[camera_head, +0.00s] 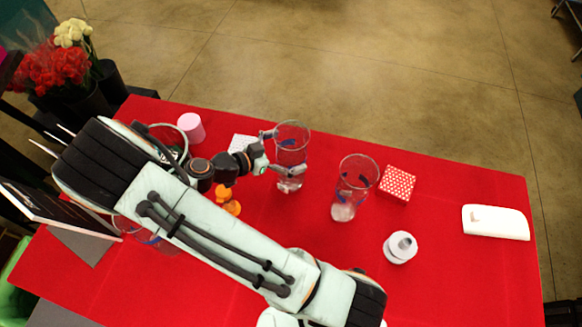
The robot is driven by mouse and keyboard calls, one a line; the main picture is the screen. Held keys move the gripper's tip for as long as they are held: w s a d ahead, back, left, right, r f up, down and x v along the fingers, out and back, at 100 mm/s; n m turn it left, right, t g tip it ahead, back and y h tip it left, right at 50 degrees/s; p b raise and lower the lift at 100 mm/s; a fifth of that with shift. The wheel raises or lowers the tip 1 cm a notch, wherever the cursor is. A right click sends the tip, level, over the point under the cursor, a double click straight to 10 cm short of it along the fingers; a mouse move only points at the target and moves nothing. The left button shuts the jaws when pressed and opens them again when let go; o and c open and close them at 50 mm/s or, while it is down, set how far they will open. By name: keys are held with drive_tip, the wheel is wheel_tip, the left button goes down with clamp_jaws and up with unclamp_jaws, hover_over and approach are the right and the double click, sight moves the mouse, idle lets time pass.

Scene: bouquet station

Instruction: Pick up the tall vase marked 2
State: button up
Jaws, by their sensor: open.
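A tall clear glass vase (293,140) with a blue mark stands upright on the red table, left of a second one. The second tall glass vase (358,172), also with a blue mark, stands upright to its right. I cannot read a number on either. My gripper (286,152) is open at the left vase, one finger at its upper left and the other across its lower front. The vase appears to lie between the fingers; contact cannot be told. More glassware (160,242) shows partly behind my arm at the left.
A red-and-white dotted box (397,184) is right of the vases. A white round object (400,247) and white flat case (495,222) lie further right. A pink cylinder (191,126) and orange items (227,200) are near my arm. The red table (470,275) has free room at front right.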

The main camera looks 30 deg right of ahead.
drive_tip(key=shift+d+f, duration=0.15)
drive_tip(key=shift+d, duration=0.25)
drive_tip(key=c, duration=1.3)
